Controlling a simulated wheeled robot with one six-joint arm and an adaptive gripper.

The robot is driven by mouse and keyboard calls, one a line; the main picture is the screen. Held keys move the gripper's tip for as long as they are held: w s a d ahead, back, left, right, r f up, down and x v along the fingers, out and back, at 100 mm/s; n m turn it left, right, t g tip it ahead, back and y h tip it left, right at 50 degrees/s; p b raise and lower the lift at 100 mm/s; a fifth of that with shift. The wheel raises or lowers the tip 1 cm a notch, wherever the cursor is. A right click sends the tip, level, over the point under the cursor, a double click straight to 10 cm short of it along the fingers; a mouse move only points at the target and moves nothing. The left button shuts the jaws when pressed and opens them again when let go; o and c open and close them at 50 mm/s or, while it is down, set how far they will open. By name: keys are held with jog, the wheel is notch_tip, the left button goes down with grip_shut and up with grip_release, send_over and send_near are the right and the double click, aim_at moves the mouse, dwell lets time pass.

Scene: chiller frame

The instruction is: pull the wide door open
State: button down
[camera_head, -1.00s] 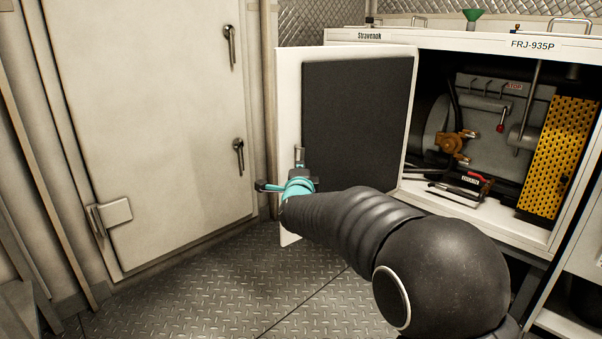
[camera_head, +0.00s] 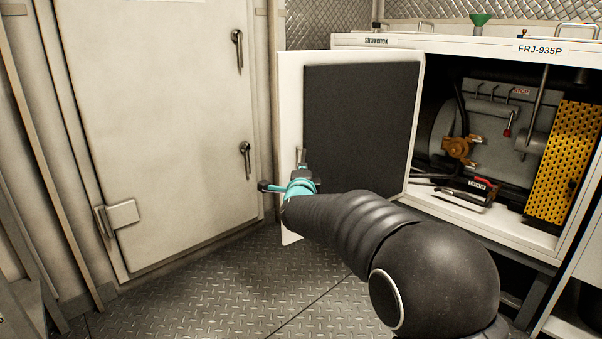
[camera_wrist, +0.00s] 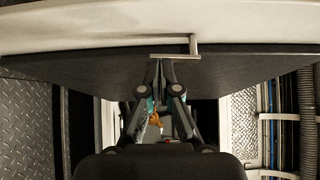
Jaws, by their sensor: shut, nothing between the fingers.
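The wide door (camera_head: 361,130) is a white-edged panel with a dark lining on its inner face. It stands swung wide open to the left of the cabinet opening in the head view. My gripper (camera_wrist: 166,66) is shut and empty, its fingertips close together at the door's dark inner face, beside a small metal bracket (camera_wrist: 192,47) near the edge. In the head view my teal-banded wrist is in front of the door's lower left part. Whether the fingertips touch the lining I cannot tell. The door (camera_wrist: 90,65) spans the top of the wrist view.
The open cabinet (camera_head: 470,47) shows machinery, a yellow perforated guard (camera_head: 563,160) and a red-handled tool (camera_head: 480,187) inside. A closed beige wall door (camera_head: 160,130) with two handles stands at the left. The tread-plate floor (camera_head: 230,285) between is clear.

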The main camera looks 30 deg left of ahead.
jog(key=s+a+b, duration=0.1)
jog(key=s+a, duration=0.4)
jog(key=s, duration=0.3)
jog(key=shift+s, duration=0.15)
jog(key=shift+d, duration=0.1)
